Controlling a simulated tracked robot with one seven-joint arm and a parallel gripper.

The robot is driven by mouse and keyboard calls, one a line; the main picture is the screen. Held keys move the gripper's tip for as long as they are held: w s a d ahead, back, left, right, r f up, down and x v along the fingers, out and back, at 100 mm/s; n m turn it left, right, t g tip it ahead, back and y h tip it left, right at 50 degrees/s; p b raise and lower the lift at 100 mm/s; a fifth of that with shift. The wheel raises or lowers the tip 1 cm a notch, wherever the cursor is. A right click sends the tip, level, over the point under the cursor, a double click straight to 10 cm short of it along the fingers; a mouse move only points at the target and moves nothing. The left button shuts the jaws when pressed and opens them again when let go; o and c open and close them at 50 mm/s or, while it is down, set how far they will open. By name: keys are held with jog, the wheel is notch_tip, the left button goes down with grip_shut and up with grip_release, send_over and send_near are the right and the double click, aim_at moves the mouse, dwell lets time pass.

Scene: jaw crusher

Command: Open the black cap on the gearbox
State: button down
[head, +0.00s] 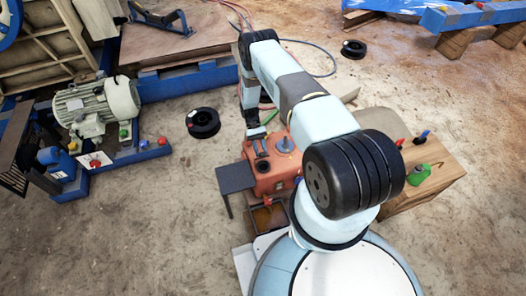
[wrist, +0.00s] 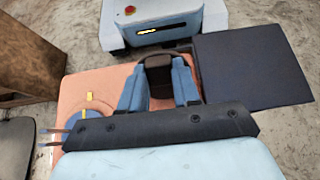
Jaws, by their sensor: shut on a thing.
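The orange-red gearbox (head: 268,183) stands in front of my base in the head view. Its salmon top (wrist: 92,88) fills the left middle of the wrist view. The black cap (wrist: 158,64) stands on the gearbox top near one edge. My gripper (wrist: 158,88) has its two blue fingers on either side of the cap and is shut on it. In the head view my gripper (head: 258,150) is small and reaches down onto the gearbox's upper left. Whether the cap is tilted or raised is hard to tell.
A dark flat plate (head: 236,178) sticks out left of the gearbox. A wooden crate (head: 432,172) with a green can (head: 418,174) stands at right. A motor (head: 95,103) is on a blue frame at left. Black reels (head: 202,122) lie on open sandy floor.

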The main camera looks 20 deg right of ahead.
jog(key=shift+w+f, duration=0.1)
jog(key=shift+w, duration=0.15)
dwell(0.3)
jog(key=c, duration=0.8)
grip_release()
jog(key=v, duration=1.3)
jog(key=shift+w, duration=0.45)
jog(key=shift+d+f, duration=0.1)
jog(key=shift+d, duration=0.05)
